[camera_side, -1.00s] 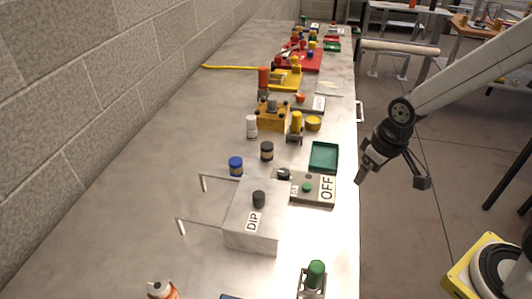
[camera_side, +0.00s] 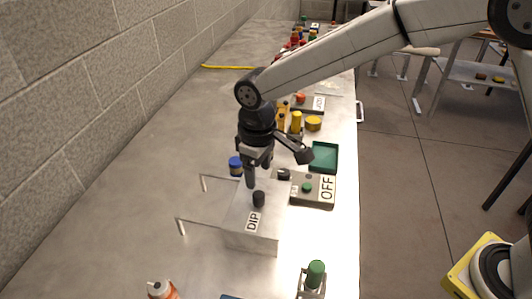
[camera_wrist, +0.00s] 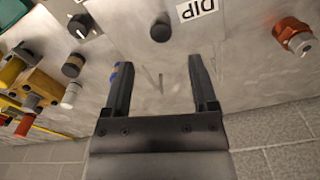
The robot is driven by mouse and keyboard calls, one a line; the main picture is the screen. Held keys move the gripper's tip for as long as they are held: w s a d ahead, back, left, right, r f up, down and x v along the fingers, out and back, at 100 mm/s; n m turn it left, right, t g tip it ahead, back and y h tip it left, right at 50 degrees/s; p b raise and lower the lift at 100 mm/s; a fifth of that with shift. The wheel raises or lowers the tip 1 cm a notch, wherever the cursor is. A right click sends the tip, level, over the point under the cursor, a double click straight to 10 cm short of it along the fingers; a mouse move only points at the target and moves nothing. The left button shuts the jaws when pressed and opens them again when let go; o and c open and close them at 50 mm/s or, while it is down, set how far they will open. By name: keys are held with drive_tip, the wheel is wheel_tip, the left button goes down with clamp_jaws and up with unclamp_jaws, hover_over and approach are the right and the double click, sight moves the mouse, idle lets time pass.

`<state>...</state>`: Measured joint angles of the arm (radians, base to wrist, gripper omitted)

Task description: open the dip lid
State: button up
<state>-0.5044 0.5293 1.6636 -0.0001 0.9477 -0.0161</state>
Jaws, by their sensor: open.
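The dip box (camera_side: 256,229) is a light grey metal box with a white "DIP" label (camera_side: 253,221) on its lid. A black knob (camera_side: 259,199) stands on the lid; it also shows in the wrist view (camera_wrist: 160,30), ahead of the fingers and roughly centred between them. Two thin bent rods (camera_side: 203,222) reach left from the box. My gripper (camera_side: 258,175) is over the far side of the box, pointing down, with its fingers apart and nothing between them. It also shows in the wrist view (camera_wrist: 162,85). I cannot tell its exact height above the lid.
The grey switch box marked "OFF" (camera_side: 318,193) and a green tray (camera_side: 324,157) stand behind and right. A blue-capped jar (camera_side: 235,166) is behind left. A green-topped valve (camera_side: 316,272) and an orange-topped bottle (camera_side: 161,290) are in front. The bench's left is clear.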

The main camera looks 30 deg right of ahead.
sight(258, 194)
drive_tip(key=shift+a+f, duration=0.1)
drive_tip(key=shift+f, duration=3.8)
drive_tip(key=shift+c, duration=0.2)
clamp_jaws()
